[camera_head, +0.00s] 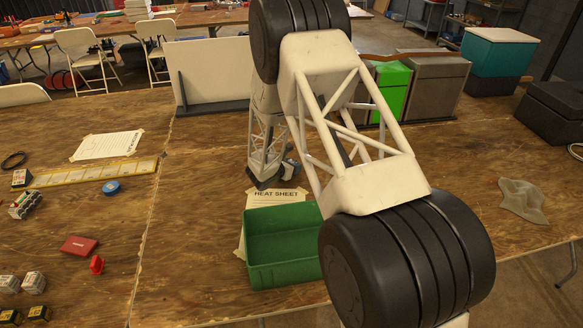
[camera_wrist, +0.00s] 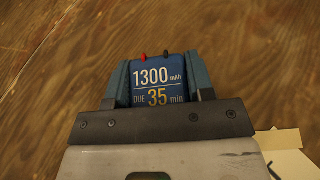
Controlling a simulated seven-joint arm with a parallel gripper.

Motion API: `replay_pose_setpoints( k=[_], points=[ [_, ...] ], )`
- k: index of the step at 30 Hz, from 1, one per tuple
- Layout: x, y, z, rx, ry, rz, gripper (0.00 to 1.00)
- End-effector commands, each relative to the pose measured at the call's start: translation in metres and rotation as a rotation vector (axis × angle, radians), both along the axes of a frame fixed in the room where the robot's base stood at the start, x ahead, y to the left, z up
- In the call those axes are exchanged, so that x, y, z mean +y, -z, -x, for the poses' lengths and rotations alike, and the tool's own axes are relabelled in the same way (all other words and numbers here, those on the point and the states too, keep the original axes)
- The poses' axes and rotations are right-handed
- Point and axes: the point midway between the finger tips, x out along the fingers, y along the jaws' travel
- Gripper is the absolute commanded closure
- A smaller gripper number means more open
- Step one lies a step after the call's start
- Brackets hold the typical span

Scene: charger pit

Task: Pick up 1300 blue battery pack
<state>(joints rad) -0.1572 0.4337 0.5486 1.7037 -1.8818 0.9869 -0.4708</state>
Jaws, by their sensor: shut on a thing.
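The blue 1300 battery pack (camera_wrist: 158,92) is between the two blue-grey fingers of my gripper (camera_wrist: 159,74) in the wrist view. The fingers are shut on its sides. Its face reads "1300 mAh, DUE 35 min", and a red and a black terminal stick out at its far end. Bare wood shows beyond it; I cannot tell how high it is held. In the head view my gripper (camera_head: 264,183) is behind the green bin, partly covered by my arm, and the pack cannot be made out there.
An open green bin (camera_head: 282,283) stands on the table in front of a sheet marked "HEAT SHEET" (camera_head: 281,196). Small packs, a red box (camera_head: 80,245), a blue roll (camera_head: 111,187) and a yellow strip (camera_head: 95,174) lie at left. A grey cloth (camera_head: 522,201) lies right. A white panel (camera_head: 213,72) stands behind.

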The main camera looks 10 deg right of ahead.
Motion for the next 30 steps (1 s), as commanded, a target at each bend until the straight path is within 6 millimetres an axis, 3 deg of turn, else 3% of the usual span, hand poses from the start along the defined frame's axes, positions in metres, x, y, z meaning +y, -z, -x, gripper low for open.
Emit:
replay_pose_setpoints(
  k=[11, 24, 30],
  points=[
    [0.000, -0.024, 0.000, -0.003, 0.001, -0.001, 0.82],
    [0.000, -0.083, 0.000, -0.002, 0.000, -0.001, 0.82],
    [0.000, -0.098, 0.000, -0.001, 0.000, 0.000, 0.82]
  ],
)
